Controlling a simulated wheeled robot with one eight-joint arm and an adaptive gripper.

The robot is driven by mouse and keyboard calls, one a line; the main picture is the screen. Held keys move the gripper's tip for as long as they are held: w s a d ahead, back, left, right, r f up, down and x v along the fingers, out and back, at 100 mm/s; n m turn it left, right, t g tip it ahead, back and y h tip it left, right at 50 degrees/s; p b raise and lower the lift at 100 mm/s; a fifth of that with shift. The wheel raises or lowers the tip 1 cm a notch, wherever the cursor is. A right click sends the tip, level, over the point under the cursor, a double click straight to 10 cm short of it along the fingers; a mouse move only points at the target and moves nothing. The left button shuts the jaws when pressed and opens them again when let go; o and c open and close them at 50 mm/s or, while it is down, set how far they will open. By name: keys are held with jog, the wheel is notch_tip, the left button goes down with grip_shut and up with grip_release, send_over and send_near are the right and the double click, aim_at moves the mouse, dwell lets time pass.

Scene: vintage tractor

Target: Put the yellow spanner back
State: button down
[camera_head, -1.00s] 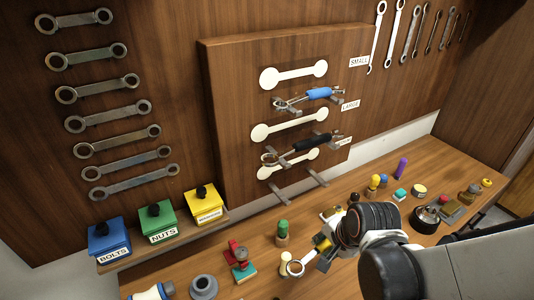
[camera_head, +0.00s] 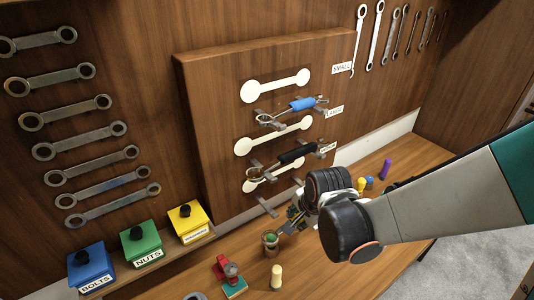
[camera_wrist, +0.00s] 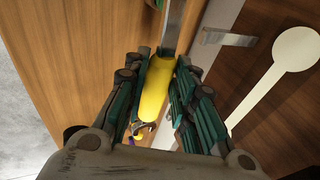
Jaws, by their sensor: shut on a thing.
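My gripper (camera_wrist: 160,88) is shut on the yellow handle of the yellow spanner (camera_wrist: 157,86) in the wrist view. In the head view my gripper (camera_head: 301,212) is below and in front of the lower right part of the tool board (camera_head: 205,130), and mostly hides the spanner. The board has white spanner outlines and metal pegs. A blue-handled spanner (camera_head: 302,104) rests on the upper pegs and a black-handled spanner (camera_head: 297,154) on the middle pegs. The lowest peg (camera_head: 265,206) at left carries nothing; its partner is partly hidden near my gripper. A white outline (camera_wrist: 285,75) shows at right in the wrist view.
Blue (camera_head: 91,265), green (camera_head: 142,244) and yellow (camera_head: 188,222) boxes stand on a ledge at left. A red and teal item (camera_head: 230,276) and small pieces stand on the bench (camera_head: 330,260) below my gripper. Dark spanners hang on the left wall.

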jog(key=w+a, duration=0.2)
jog(key=w, duration=0.7)
jog(key=shift+w+a+p, duration=0.2)
jog(key=shift+w+p, duration=0.1)
jog(key=shift+w, duration=0.1)
jog(key=shift+r, duration=0.15)
jog(key=shift+f, duration=0.3)
jog(key=c, duration=1.3)
grip_release()
jog(key=shift+r, duration=0.1)
